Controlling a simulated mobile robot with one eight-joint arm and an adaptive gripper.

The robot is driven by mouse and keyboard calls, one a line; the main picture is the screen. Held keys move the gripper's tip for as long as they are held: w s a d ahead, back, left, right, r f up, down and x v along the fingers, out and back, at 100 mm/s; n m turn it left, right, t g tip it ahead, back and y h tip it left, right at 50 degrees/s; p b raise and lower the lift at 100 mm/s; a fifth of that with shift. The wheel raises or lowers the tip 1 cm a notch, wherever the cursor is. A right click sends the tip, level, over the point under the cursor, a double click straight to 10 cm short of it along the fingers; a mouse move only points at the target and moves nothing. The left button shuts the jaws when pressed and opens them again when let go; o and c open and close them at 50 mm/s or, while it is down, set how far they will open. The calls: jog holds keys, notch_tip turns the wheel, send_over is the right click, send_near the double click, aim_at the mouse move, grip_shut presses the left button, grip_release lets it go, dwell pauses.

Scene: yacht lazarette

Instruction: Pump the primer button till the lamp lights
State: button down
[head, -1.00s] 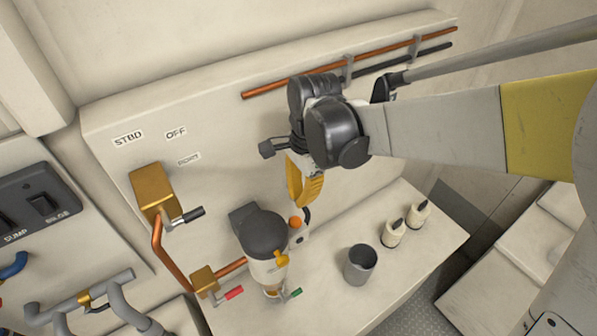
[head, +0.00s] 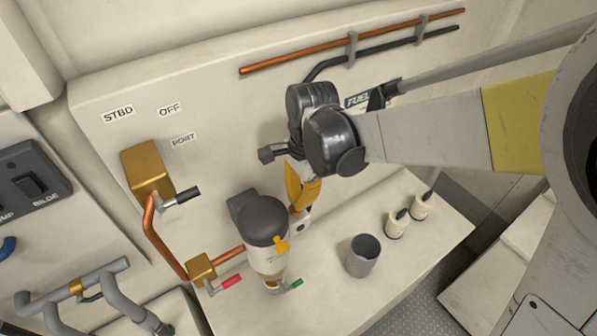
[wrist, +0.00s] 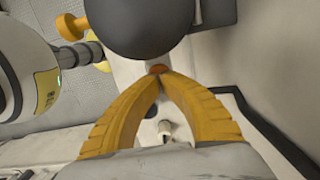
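The orange primer button (wrist: 159,69) shows as a small strip at my fingertips in the wrist view, beside the dark round cap of the filter unit (head: 262,222). In the head view the button is hidden behind my fingers. My gripper (head: 299,209) has its yellow fingers pointing down just right of the filter cap. In the wrist view the fingertips (wrist: 159,76) meet at the button, with nothing held between them. They look touching or nearly touching it. I cannot make out a lit lamp in either view.
A yellow knob (head: 282,243) sticks out from the filter. A brass valve (head: 147,172) with a black lever is on the panel at left; a red-handled valve (head: 201,270) is lower. A grey cup (head: 362,256) and two pale capped fittings stand on the ledge at right.

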notch_tip(320, 180, down, 3)
jog(key=shift+r+b, duration=0.15)
jog(key=shift+b, duration=0.9)
jog(key=shift+r, duration=0.2)
jog(key=shift+w+d+r+p, duration=0.15)
jog(key=shift+w+d+r, duration=0.1)
jog(key=shift+w+d, duration=0.3)
jog(key=shift+w+d+r+p, duration=0.15)
jog(key=shift+w+d+r, duration=0.15)
jog(key=shift+d, duration=0.4)
notch_tip(320, 180, up, 12)
jog(key=d, duration=0.1)
jog(key=shift+w, duration=0.35)
jog(key=shift+f, duration=0.15)
